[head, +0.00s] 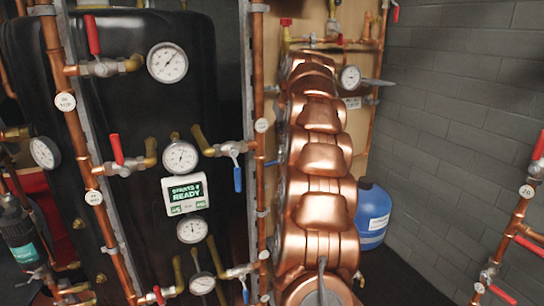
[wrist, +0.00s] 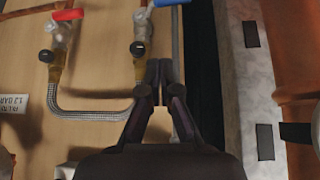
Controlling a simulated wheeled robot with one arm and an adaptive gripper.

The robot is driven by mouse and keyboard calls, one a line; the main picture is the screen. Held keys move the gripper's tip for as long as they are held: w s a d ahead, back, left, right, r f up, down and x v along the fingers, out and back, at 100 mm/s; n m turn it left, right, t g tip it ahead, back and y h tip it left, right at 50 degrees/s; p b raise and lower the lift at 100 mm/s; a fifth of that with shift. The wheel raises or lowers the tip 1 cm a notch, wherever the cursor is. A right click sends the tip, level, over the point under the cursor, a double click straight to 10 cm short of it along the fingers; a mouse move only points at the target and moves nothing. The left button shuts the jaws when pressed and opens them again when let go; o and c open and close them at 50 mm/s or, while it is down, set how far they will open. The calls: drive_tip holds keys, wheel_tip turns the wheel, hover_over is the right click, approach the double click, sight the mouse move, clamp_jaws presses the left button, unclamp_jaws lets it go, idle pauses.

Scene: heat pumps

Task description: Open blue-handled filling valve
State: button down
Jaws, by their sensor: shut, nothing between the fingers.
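In the wrist view, a blue handle (wrist: 172,2) shows at the top edge, partly cut off. It sits on a brass and silver valve (wrist: 141,20) on a light wooden board. My gripper (wrist: 159,66) is shut and empty. Its dark fingertips are just below and right of this valve in the picture; whether they touch anything I cannot tell. In the head view my gripper is hidden and I cannot make out this valve clearly.
A red-handled valve (wrist: 62,28) is left of the blue one, joined by a braided hose (wrist: 90,114). In the head view, other blue handles (head: 237,178) hang on copper pipework at left. A blue canister (head: 371,215) stands by the grey wall (head: 460,100).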

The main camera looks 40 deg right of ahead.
drive_tip(key=s+d+f+m+t+h+b, duration=0.1)
drive_tip(key=s+d+f+h+b, duration=0.25)
drive_tip(key=d+f, duration=0.45)
drive_tip(key=s+d+f+t+h+b, duration=0.1)
drive_tip(key=s+d+f+h+b, duration=0.25)
drive_tip(key=d, duration=0.75)
drive_tip(key=w+a+f+n+t+y+b, duration=0.1)
drive_tip(key=w+a+f+n+t+b, duration=0.15)
drive_tip(key=a+t, duration=0.35)
drive_tip(key=w+a+f+n+t+b, duration=0.1)
drive_tip(key=a+f+t, duration=0.25)
drive_tip(key=a, duration=0.35)
drive_tip(key=s+a+r+t+y+b, duration=0.1)
drive_tip(key=s+a+r+t+y, duration=0.1)
drive_tip(key=a+t, duration=0.3)
drive_tip(key=a+r+y, duration=0.1)
drive_tip(key=a, duration=0.3)
drive_tip(key=shift+s+a+n+b, duration=0.2)
drive_tip(key=shift+a+n+b, duration=0.15)
drive_tip(key=shift+a, duration=0.05)
drive_tip(key=shift+w+r, duration=0.1)
drive_tip(key=shift+r, duration=0.05)
